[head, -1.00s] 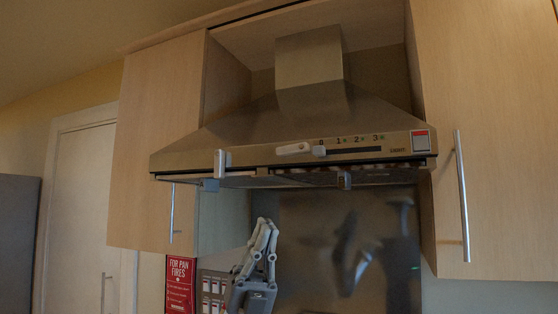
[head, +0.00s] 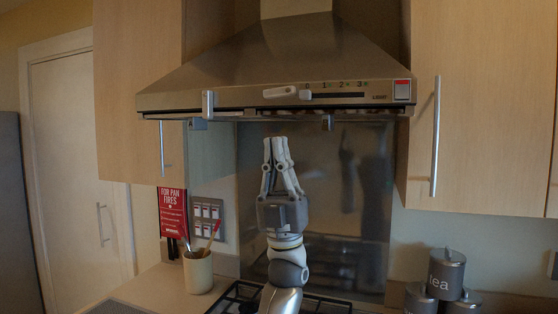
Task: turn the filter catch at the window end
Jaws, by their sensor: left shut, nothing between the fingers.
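The range hood (head: 220,75) hangs between wooden cupboards. Two small grey catches show under its front edge: the left catch (head: 197,125) and the right catch (head: 327,122). I cannot tell which is at the window end, as no window is in view. My left gripper (head: 277,140) points straight up below the hood, between the two catches. It is shut and empty, and appears apart from both. My right gripper is not in view.
A white upright clip (head: 208,103) and a slider control (head: 305,93) are on the hood's front. Below are a hob (head: 240,297), a utensil pot (head: 198,271) and dark canisters (head: 445,273). A red sign (head: 173,212) hangs at left.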

